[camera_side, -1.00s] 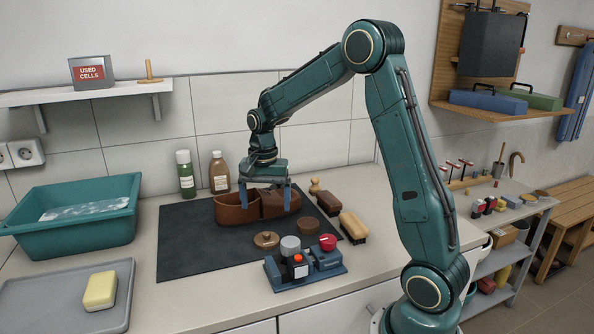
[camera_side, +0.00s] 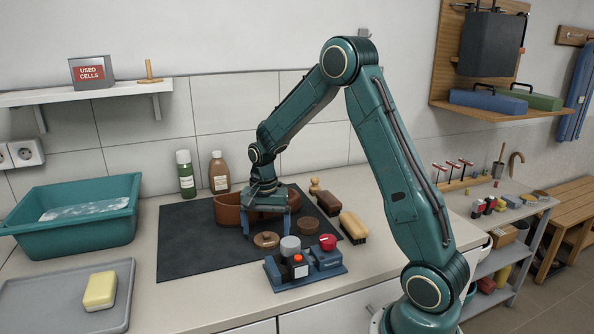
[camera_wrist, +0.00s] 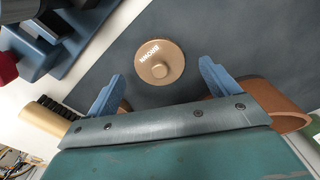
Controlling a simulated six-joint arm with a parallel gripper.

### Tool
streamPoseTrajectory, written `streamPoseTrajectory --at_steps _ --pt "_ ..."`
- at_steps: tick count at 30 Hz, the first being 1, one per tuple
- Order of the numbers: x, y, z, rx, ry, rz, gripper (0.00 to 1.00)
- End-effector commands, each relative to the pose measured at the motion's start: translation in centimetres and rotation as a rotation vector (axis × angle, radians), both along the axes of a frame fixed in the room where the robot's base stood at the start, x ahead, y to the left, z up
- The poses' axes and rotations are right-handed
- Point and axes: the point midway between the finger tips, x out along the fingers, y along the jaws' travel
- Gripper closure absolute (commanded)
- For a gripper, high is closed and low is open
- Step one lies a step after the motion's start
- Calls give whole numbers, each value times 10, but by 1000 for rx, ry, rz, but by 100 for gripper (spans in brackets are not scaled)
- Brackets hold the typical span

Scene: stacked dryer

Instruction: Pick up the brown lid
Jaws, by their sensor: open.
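The brown lid (camera_side: 266,240) is a small round disc with a knob, lying on the dark mat (camera_side: 190,240) in front of the brown two-part container (camera_side: 228,209). In the wrist view the lid (camera_wrist: 159,62) lies ahead of my fingers, with lettering by its knob. My gripper (camera_side: 266,233) is open and empty, pointing down just behind and above the lid. In the wrist view my gripper (camera_wrist: 155,88) has its two blue fingers spread wide, and the lid sits between their lines, not touched.
A blue device with a red knob (camera_side: 327,242) stands right in front of the lid. A small brown round piece (camera_side: 308,229) and brushes (camera_side: 353,227) lie to the right. Bottles (camera_side: 219,172) stand behind. The mat's left side is clear.

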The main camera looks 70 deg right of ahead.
Motion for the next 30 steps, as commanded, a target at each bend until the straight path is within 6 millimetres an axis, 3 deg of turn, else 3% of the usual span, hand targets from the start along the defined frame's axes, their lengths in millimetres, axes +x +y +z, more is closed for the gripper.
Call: streamPoseTrajectory --at_steps 6,22,27,30 --pt "0 0 -18 -1 1 1 13" --pt "0 0 -19 -1 1 1 13" --pt "0 0 -19 -1 1 1 46" --pt "0 0 -19 -1 1 1 60"
